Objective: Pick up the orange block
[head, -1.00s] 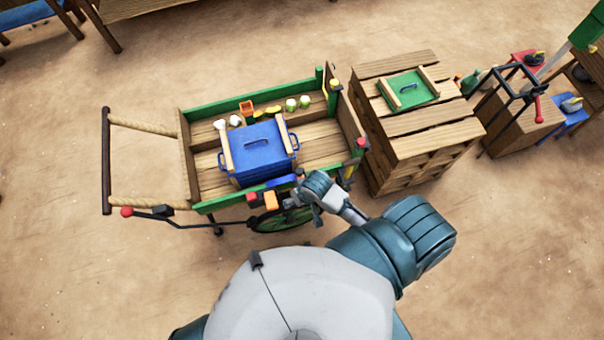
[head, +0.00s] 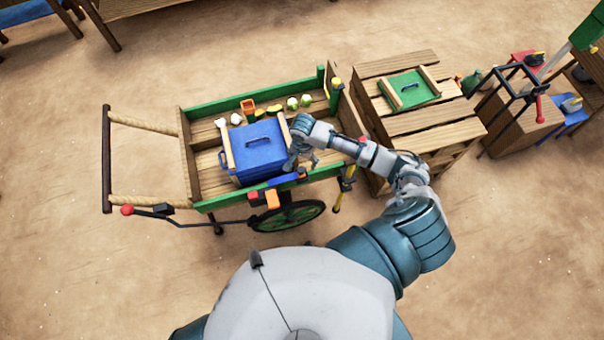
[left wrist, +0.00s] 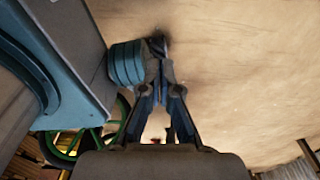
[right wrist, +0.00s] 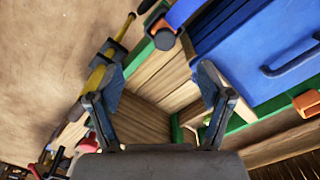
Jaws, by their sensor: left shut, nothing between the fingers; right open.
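An orange block (head: 272,199) sits at the outside of the cart's near green side, beside a dark and red piece. My right gripper (head: 303,162) is above the cart's near right part, beside the blue box (head: 258,150), up and to the right of the orange block and apart from it. In the right wrist view its fingers (right wrist: 160,80) are spread with nothing between them. An orange-ended piece (right wrist: 163,38) shows there beyond the fingers; I cannot tell whether it is the block. My left gripper (left wrist: 160,70) is shut and empty in the left wrist view, away from the block.
The wooden cart (head: 205,132) has raised sides and holds the blue box, a small orange container (head: 247,106) and white and green pieces. A wooden crate stack (head: 432,118) with a green lid (head: 408,90) stands to the right. Open sandy ground lies in front.

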